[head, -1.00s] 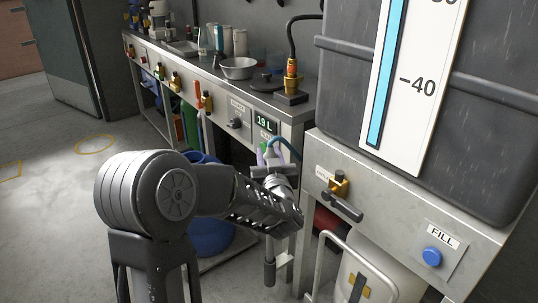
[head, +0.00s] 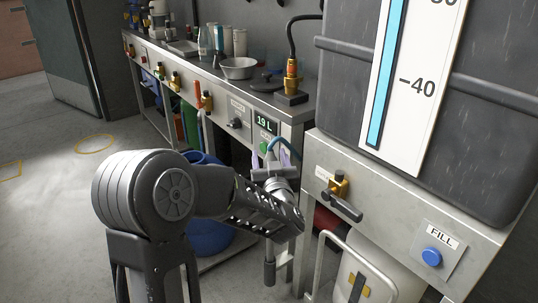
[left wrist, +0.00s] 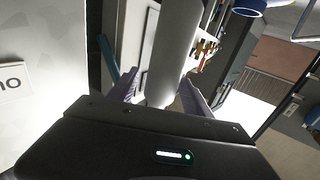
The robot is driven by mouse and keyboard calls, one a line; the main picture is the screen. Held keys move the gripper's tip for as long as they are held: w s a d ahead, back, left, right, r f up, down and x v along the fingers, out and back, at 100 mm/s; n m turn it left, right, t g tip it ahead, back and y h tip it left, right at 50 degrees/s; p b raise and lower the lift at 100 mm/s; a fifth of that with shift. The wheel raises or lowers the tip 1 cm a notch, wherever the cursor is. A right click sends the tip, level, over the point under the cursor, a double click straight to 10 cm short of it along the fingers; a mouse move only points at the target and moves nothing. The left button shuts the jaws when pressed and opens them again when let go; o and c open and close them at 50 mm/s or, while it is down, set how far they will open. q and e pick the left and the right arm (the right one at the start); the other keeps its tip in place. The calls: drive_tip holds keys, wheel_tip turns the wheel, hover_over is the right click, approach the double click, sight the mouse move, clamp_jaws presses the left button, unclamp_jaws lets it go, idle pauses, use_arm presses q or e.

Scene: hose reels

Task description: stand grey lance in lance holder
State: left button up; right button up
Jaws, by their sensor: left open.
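My left gripper (head: 276,158) is in front of the workbench's near corner in the head view, with pale purple fingers. In the left wrist view the open fingers (left wrist: 162,92) have a thick grey cylinder (left wrist: 172,48) between them. This looks like the grey lance; I cannot tell whether the fingers touch it. I cannot make out the lance holder. My right gripper is not in view.
The workbench (head: 221,89) carries a metal bowl (head: 238,68) and a brass fitting (head: 292,75). A blue drum (head: 209,237) stands below, behind my arm. A large grey tank (head: 480,120) with a gauge and a FILL button (head: 432,257) stands at right. Open floor lies at left.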

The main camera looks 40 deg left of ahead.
use_arm(q)
drive_tip(key=p+v, duration=0.1)
drive_tip(key=v, duration=0.5)
drive_tip(key=shift+s+d+p, duration=0.25)
drive_tip(key=shift+d+p, duration=0.05)
idle(0.7)
